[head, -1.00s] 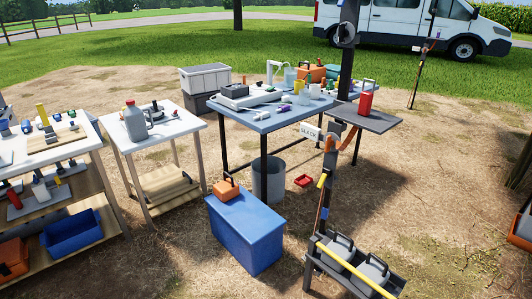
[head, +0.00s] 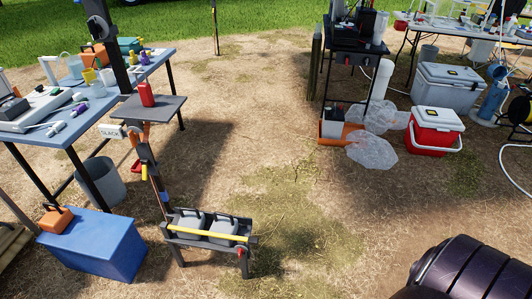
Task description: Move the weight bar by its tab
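A yellow bar (head: 208,234), which looks like the weight bar, lies across the front of a low dark rack (head: 186,252) in the head view. Two grey weights (head: 221,230) with dark handles sit in the rack behind it. A small red piece (head: 240,250) shows at the bar's right end; I cannot tell if it is the tab. A dark post with a white SLACK sign (head: 111,131) rises at the rack's left. Neither of my grippers is in view.
A blue box (head: 93,244) with an orange case (head: 56,219) on it stands left of the rack. A grey shelf (head: 160,112) holds a red canister (head: 147,94). Ground right of the rack is clear. A red cooler (head: 436,130) and a plastic sheet (head: 372,151) lie farther back.

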